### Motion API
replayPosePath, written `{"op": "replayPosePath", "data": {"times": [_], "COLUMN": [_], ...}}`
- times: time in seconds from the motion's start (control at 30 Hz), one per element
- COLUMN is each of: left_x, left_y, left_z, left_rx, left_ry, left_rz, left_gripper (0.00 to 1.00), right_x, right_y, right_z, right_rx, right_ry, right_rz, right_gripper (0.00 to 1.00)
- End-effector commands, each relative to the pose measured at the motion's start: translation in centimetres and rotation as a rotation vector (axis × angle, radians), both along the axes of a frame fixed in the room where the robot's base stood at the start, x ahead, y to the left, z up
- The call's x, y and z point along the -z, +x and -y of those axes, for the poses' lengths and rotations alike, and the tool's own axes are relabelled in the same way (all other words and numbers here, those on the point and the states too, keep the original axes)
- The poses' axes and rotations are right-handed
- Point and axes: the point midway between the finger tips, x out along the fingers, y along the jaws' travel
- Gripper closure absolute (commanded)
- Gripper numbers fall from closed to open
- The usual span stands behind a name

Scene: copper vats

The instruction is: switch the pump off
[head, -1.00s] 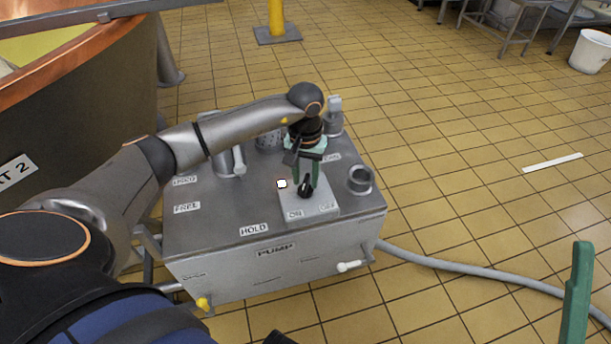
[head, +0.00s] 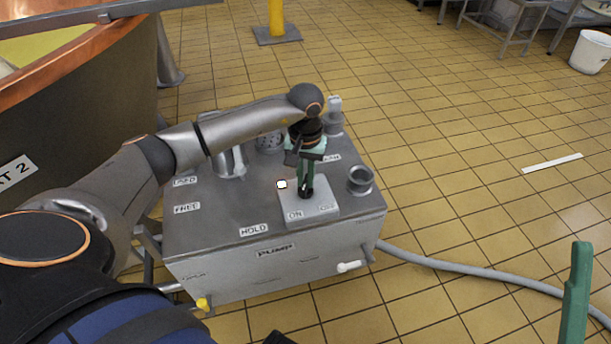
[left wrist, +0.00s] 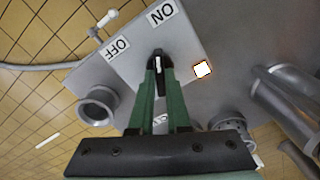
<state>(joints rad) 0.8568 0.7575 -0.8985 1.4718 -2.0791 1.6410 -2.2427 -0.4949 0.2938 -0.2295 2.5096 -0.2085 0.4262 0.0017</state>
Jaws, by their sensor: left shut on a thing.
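The pump's switch is a small black knob (head: 306,195) on a pale plate (head: 322,208) marked ON and OFF, on top of the grey pump box. My left gripper (head: 305,187) reaches down from above, its green fingers shut on the knob. In the left wrist view the fingers (left wrist: 160,72) close around the knob (left wrist: 157,54), whose white mark points up the picture, between the ON label (left wrist: 162,12) and the OFF label (left wrist: 118,46). One green finger of my right gripper (head: 577,295) shows at the right edge.
The pump box (head: 215,230) has pipe stubs on top, such as an open one (head: 360,180) right of the switch. A grey hose (head: 460,265) runs right across the floor. A copper-rimmed vat (head: 80,120) stands at the left. The tiled floor at right is mostly clear.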

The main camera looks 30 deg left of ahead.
Motion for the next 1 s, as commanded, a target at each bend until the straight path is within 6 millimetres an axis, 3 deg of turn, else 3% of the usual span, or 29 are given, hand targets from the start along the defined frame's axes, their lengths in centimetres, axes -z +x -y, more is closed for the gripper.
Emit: {"op": "replayPosePath", "data": {"times": [0.27,1.0], "left_x": [-0.2,-0.2], "left_y": [0.0,0.0], "left_z": [0.0,-0.1], "left_rx": [-0.166,-0.824], "left_ry": [0.0,0.0], "left_rz": [-0.001,0.0], "left_gripper": [1.0,1.0], "right_x": [-0.6,-2.7], "right_y": [0.0,-0.1], "right_z": [0.0,0.2], "right_rx": [0.005,0.027], "right_ry": [-0.008,-0.022], "right_rz": [0.005,0.022], "right_gripper": [0.5,0.5]}}
